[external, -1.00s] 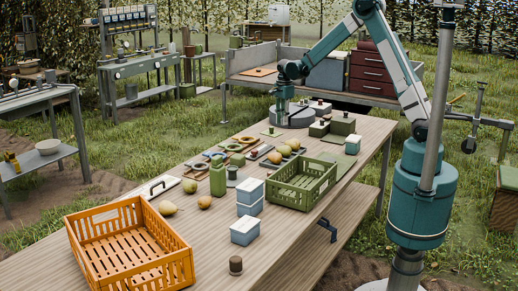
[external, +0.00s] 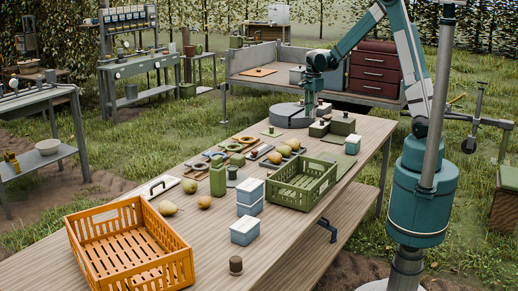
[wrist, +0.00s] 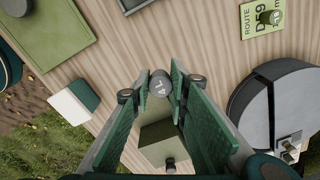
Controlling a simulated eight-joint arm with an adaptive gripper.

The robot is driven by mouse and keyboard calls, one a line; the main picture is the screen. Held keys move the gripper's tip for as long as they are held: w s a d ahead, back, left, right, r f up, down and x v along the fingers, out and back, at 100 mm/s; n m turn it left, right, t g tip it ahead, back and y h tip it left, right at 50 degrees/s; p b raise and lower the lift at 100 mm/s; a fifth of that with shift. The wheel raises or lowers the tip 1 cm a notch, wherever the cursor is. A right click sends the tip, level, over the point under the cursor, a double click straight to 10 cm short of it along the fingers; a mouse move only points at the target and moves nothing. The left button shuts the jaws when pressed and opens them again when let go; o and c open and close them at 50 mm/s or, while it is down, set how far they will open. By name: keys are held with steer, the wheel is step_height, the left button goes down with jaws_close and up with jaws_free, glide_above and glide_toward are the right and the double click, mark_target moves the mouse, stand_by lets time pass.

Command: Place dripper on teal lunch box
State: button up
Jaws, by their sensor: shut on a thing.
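In the external view my gripper (external: 310,108) is at the table's far end, beside the grey round stand; the dripper is too small to make out there. Blue-grey boxes with pale lids (external: 250,197) are stacked mid-table, and a similar one (external: 245,232) stands nearer. An olive box with a dark knob (wrist: 158,138) shows beyond the fingers in the wrist view.
The grey round stand (wrist: 251,108) is right of the fingers in the wrist view. A green crate (external: 300,185) and an orange crate (external: 130,250) stand on the table. Pears and rings lie mid-table.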

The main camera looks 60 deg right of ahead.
steer(key=s+d+r, duration=0.2)
steer(key=s+r, duration=0.1)
steer(key=s, duration=1)
steer(key=p, duration=0.2)
glide_above(354, 138)
steer(key=shift+w+d+r, duration=0.1)
steer(key=shift+d+r, duration=0.1)
steer(key=shift+r, duration=0.15)
steer(key=shift+f+b, duration=0.55)
steer(key=shift+f, duration=2.35)
steer(key=shift+f, duration=0.15)
steer(key=shift+f+b, duration=0.35)
steer(key=shift+f, duration=1.6)
steer(key=shift+f, duration=0.15)
